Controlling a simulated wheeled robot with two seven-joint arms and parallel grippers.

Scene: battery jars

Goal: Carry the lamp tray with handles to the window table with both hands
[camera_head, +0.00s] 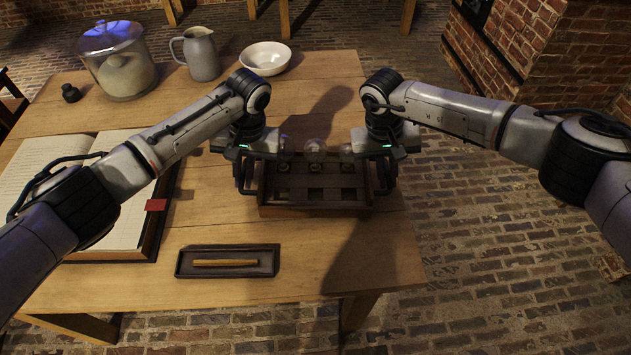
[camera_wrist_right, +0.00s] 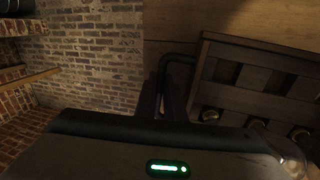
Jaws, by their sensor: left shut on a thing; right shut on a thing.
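The lamp tray (camera_head: 315,211) is a dark wooden tray with compartments, at the right part of the wooden table in the head view. Several glass bulbs with brass bases stand in its back row. My left gripper (camera_head: 246,185) is shut on the handle at the tray's left end. My right gripper (camera_head: 385,185) is shut on the handle at its right end. In the right wrist view, the black handle (camera_wrist_right: 181,60) runs from the tray (camera_wrist_right: 250,45) into the fingers of my right gripper (camera_wrist_right: 172,100). I cannot tell whether the tray touches the table.
The table (camera_head: 340,260) also holds an open book (camera_head: 125,215), a small dark tray (camera_head: 228,272) with a stick, a lidded glass jar (camera_head: 120,75), a grey jug (camera_head: 202,55) and a white bowl (camera_head: 265,58). Brick floor lies free at the right.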

